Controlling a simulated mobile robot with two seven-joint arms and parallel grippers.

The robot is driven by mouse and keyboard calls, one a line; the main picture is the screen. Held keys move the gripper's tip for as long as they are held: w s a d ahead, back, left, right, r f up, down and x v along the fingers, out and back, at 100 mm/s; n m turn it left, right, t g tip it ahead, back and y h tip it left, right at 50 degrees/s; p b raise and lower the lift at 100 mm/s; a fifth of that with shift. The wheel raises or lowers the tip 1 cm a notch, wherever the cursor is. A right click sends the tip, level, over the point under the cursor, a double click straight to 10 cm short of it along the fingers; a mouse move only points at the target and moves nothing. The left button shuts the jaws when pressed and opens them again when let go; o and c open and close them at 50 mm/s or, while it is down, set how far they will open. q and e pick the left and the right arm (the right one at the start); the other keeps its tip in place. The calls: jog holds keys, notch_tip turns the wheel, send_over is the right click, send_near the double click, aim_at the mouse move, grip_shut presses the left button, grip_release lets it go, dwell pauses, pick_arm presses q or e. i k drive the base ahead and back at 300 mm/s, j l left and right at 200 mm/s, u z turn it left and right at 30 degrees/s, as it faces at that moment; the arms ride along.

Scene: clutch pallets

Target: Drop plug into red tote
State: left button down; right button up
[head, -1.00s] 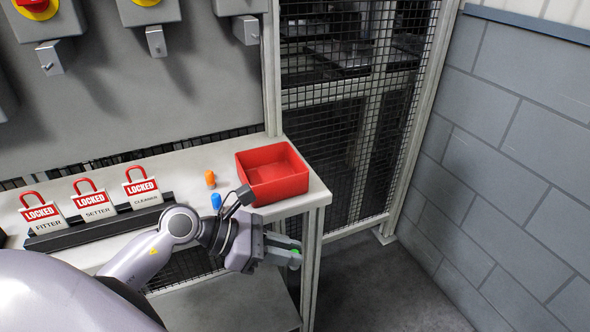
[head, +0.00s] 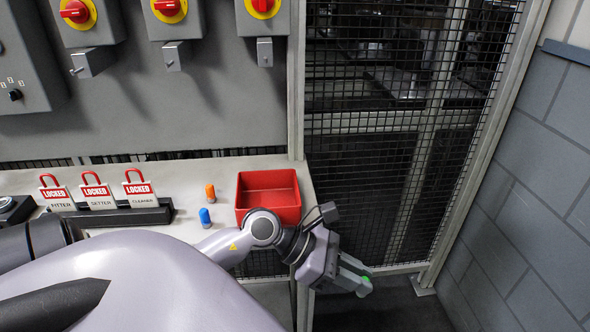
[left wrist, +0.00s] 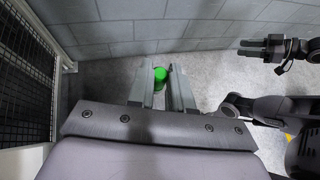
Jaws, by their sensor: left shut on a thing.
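The red tote (head: 287,214) stands open and empty at the right end of the bench in the head view. My left gripper (head: 358,277) is shut on a green plug (head: 366,280), to the right of and nearer than the tote, past the bench end. The green plug (left wrist: 160,74) also shows between the fingertips in the left wrist view. An orange plug (head: 210,191) and a blue plug (head: 205,217) stand on the bench left of the tote. My right gripper (left wrist: 262,47) shows at the upper right of the left wrist view; its jaw opening is unclear.
Several red-and-white "LOCKED" padlock tags (head: 97,191) stand in a dark rack on the bench (head: 180,180). A mesh fence (head: 385,190) rises behind and right of the bench. A grey block wall (head: 520,220) is at the right. Open floor lies below my left gripper.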

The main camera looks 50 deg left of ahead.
aim_at(264, 204)
jog(key=i+l+u, duration=0.1)
jog(key=i+l, duration=0.35)
jog(key=l, duration=0.15)
jog(key=u, duration=1)
